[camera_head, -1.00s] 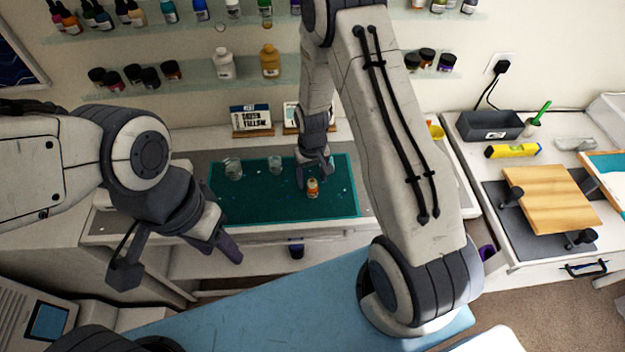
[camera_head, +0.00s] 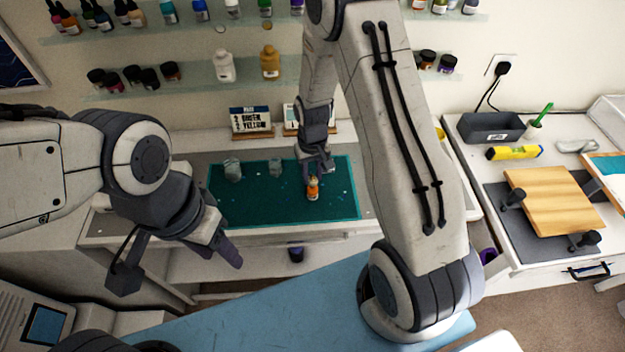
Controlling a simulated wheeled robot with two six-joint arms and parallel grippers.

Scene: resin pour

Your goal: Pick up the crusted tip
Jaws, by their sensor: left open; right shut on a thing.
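My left gripper (camera_head: 185,262) is open and empty, low at the left, in front of the mat and well away from the bottle.
Two clear cups (camera_head: 232,170) (camera_head: 275,167) stand at the back of the mat. A sign card (camera_head: 250,121) stands behind it. At right are a wooden board (camera_head: 553,199), a yellow level (camera_head: 514,152) and a dark grey bin (camera_head: 490,127). The mat's left front is clear.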

